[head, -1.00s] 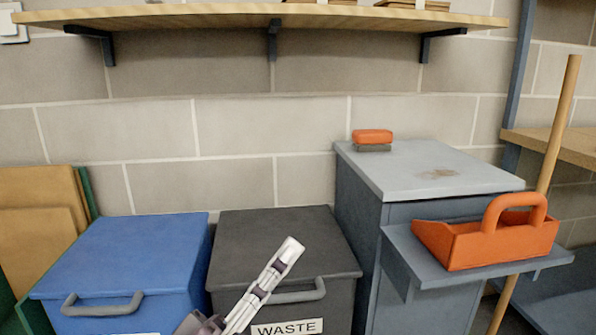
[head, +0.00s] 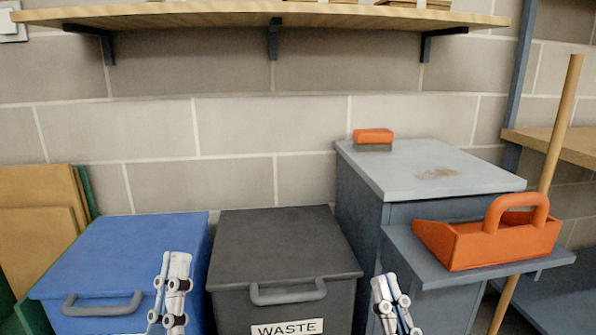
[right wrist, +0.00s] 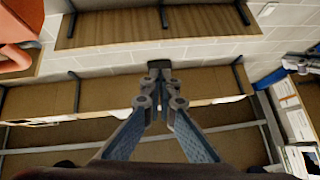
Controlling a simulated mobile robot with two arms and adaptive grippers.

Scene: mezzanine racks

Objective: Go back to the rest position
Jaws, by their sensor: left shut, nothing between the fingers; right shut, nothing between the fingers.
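My left gripper (head: 176,291) is in the head view in front of the right part of the blue bin (head: 135,255). It points up, shut and empty. My right gripper (head: 392,303) is in the head view in front of the grey cabinet, just right of the waste bin (head: 280,245). It is shut with nothing in it. In the right wrist view the fingers of the right gripper (right wrist: 160,75) meet at their tips.
Both bins have closed lids. The grey cabinet (head: 420,165) carries an orange and grey brush (head: 373,139). An orange dustpan (head: 495,237) rests on its side ledge, by a wooden pole (head: 560,125). A wooden shelf (head: 200,17) spans the wall.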

